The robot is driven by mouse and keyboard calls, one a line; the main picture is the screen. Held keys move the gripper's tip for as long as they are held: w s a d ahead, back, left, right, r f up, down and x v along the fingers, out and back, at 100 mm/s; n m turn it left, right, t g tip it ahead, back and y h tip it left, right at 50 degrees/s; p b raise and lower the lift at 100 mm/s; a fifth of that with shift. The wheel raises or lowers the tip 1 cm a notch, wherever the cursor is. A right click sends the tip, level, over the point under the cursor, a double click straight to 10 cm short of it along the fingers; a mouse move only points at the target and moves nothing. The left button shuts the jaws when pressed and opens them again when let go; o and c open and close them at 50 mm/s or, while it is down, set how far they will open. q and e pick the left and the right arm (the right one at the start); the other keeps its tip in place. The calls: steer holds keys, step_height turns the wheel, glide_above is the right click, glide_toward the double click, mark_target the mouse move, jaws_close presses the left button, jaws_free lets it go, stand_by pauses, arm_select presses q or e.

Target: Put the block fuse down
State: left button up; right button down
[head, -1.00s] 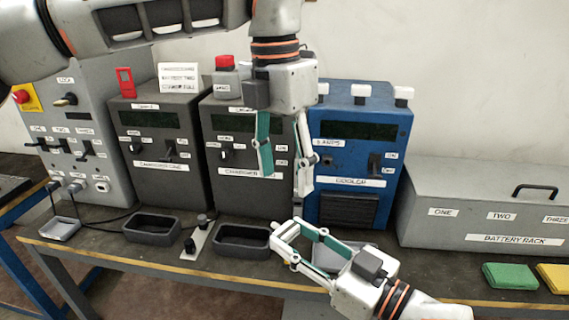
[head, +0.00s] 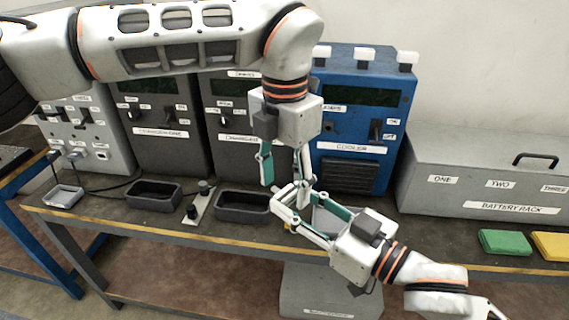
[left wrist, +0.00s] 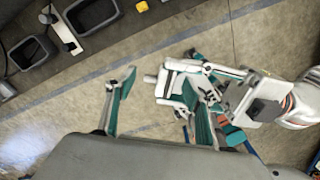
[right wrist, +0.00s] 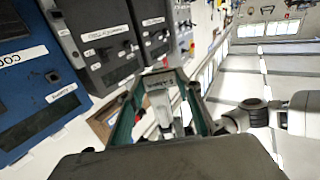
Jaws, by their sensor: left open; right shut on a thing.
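My right gripper (head: 285,202) is in front of the bench edge, shut, its fingers pointing up and left. The block fuse at its fingertips is hard to make out; a small pale piece (left wrist: 151,79) at the tips in the left wrist view may be it. My left gripper (head: 284,190) hangs down, open, with its fingers close beside the right fingertips. In the left wrist view the right gripper (left wrist: 190,78) shows beyond and between the open left fingers. Whether the two grippers touch I cannot tell.
On the bench stand two dark chargers (head: 160,115), the blue cooler (head: 355,140) and the grey battery rack (head: 480,185). Dark trays (head: 242,218), (head: 153,207) and a light tray (head: 64,197) lie at the front. Green (head: 504,243) and yellow (head: 550,246) blocks lie right.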

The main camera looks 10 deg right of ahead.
arm_select(q)
steer(key=shift+f, duration=0.4)
steer(key=c, duration=1.2)
arm_select(e)
steer(key=c, duration=1.4)
jaws_free()
steer(key=shift+o, duration=0.2)
